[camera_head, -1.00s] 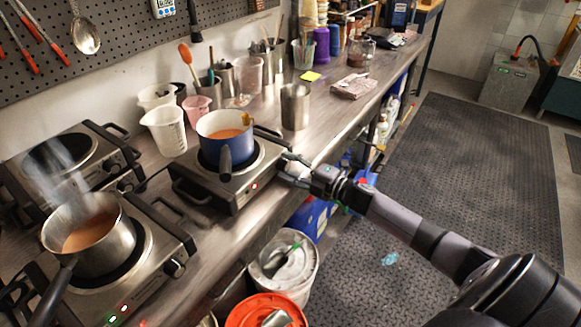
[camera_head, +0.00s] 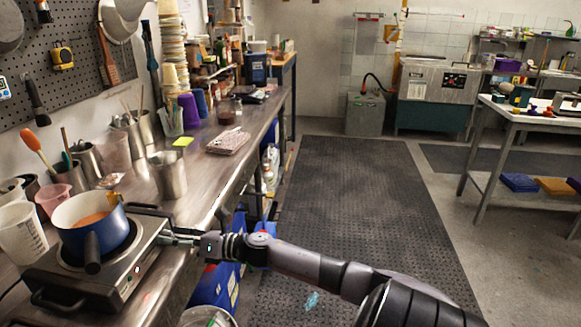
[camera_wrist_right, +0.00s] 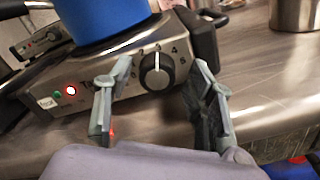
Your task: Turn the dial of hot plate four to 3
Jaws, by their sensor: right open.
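The hot plate (camera_head: 118,287) with a blue pot (camera_head: 96,240) on it stands at lower left in the head view. In the right wrist view its front panel (camera_wrist_right: 75,100) shows a lit red light and a small white label, hard to read. Its black dial (camera_wrist_right: 157,72) has a white pointer line directed up at about the 3. My right gripper (camera_wrist_right: 164,70) is open, with one finger on each side of the dial; contact is unclear. In the head view this gripper (camera_head: 180,240) is at the panel's right part, hiding the dial. My left gripper is out of view.
A blue container (camera_head: 215,288) is below the counter edge. The dark floor mat (camera_head: 350,200) to the right is clear.

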